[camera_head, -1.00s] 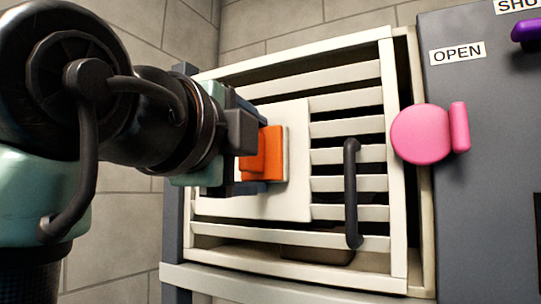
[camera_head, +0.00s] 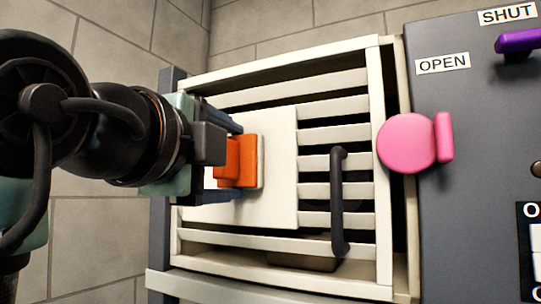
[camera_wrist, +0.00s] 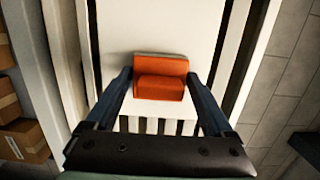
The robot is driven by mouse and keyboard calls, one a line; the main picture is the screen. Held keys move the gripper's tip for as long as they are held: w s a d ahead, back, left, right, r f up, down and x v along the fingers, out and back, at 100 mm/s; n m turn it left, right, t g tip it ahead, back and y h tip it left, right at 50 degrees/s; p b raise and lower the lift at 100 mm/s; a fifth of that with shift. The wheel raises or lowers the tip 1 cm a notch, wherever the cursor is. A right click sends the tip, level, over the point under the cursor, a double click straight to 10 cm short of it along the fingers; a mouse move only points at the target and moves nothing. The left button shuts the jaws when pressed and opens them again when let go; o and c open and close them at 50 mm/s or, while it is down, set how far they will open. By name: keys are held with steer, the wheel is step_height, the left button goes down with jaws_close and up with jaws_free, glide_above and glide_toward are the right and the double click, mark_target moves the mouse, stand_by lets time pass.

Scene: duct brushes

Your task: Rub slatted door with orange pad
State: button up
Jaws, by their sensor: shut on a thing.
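The slatted door (camera_head: 312,110) is a cream frame with horizontal slats, a flat white panel (camera_head: 278,150) on its left part and a dark vertical handle (camera_head: 337,205). The orange pad (camera_head: 243,160) has a pale backing and lies against or very close to the white panel; I cannot tell whether it touches. My gripper (camera_head: 225,160) is shut on the orange pad and points at the door. In the wrist view the pad (camera_wrist: 160,78) sits between the fingertips, in front of the white panel.
A pink round knob (camera_head: 406,143) sits right of the door. Beyond it is a grey panel (camera_head: 470,110) with OPEN and SHUT labels and a purple lever (camera_head: 518,42). Brown boxes (camera_wrist: 22,130) show at the left of the wrist view. A tiled wall (camera_head: 110,45) stands behind.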

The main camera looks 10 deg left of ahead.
steer(key=w+a+p, duration=0.2)
steer(key=a, duration=0.4)
steer(key=shift+w, duration=0.15)
stand_by(0.3)
steer(key=s+a+b, duration=0.1)
steer(key=s+a, duration=0.1)
steer(key=s, duration=0.3)
steer(key=shift+s+b, duration=0.3)
steer(key=shift+s, duration=0.05)
